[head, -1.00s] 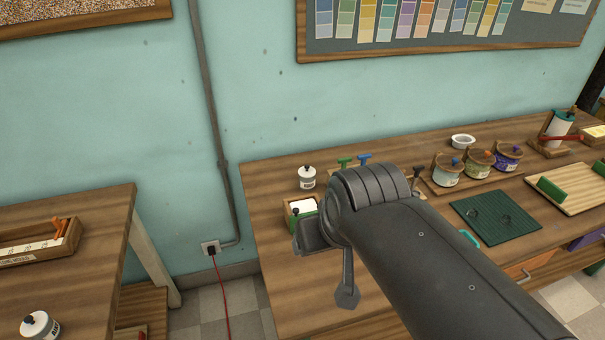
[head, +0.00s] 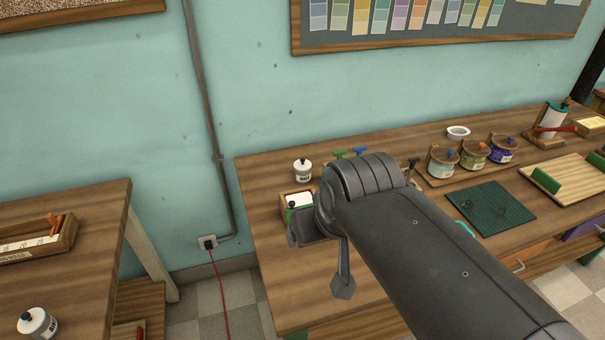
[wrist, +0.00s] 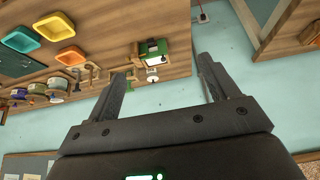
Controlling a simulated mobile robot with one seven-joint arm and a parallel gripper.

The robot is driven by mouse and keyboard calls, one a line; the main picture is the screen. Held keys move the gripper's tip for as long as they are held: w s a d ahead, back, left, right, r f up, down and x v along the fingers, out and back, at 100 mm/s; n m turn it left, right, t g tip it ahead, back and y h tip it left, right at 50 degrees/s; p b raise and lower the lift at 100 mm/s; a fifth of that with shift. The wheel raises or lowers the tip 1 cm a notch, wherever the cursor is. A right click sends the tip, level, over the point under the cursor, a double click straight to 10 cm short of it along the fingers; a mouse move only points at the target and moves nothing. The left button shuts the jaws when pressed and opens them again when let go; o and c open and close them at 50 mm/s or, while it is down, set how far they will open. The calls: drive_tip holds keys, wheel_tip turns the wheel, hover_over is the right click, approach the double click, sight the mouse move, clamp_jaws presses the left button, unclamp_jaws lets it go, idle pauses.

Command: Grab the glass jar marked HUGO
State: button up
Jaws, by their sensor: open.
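Three jars with wooden lids stand in a rack on the long bench: a pale green one (head: 442,163), an olive one (head: 473,156) and a purple one (head: 502,149). A white jar with a dark knob (head: 303,170) stands near the bench's back left; it also shows in the wrist view (wrist: 152,76). Another white jar (head: 37,324) stands on the left table. No label is readable as HUGO. My gripper (wrist: 163,72) is open and empty in the wrist view, with the bench-end white jar seen beyond and between its fingers. In the head view my arm hides most of it.
A wooden box with white cards (head: 297,200) sits by the bench's left end. A dark green mat (head: 490,208) and a white bowl (head: 458,132) lie on the bench, right of my arm. A floor gap with a red cord (head: 221,285) separates bench and left table.

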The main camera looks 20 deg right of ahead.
drive_tip(key=w+d+r+m, duration=0.1)
drive_tip(key=w+d+r, duration=0.1)
drive_tip(key=w, duration=1.1)
drive_tip(key=m+g+h, duration=0.1)
drive_tip(key=m, duration=0.2)
hover_over(301, 168)
drive_tip(key=s+a, duration=0.2)
drive_tip(key=s, duration=0.5)
wheel_tip(301, 168, down, 15)
drive_tip(key=shift+h, duration=0.3)
drive_tip(key=x, duration=0.3)
drive_tip(key=w+x, duration=0.1)
drive_tip(key=x, duration=0.7)
drive_tip(key=shift+w+d+r, duration=0.15)
drive_tip(key=shift+w+r, duration=0.05)
drive_tip(key=shift+w, duration=0.1)
drive_tip(key=shift+d+x, duration=0.2)
drive_tip(key=shift+x, duration=3.05)
drive_tip(key=shift+w, duration=0.1)
drive_tip(key=c, duration=1.2)
drive_tip(key=shift+o, duration=0.2)
drive_tip(key=shift+r, duration=0.1)
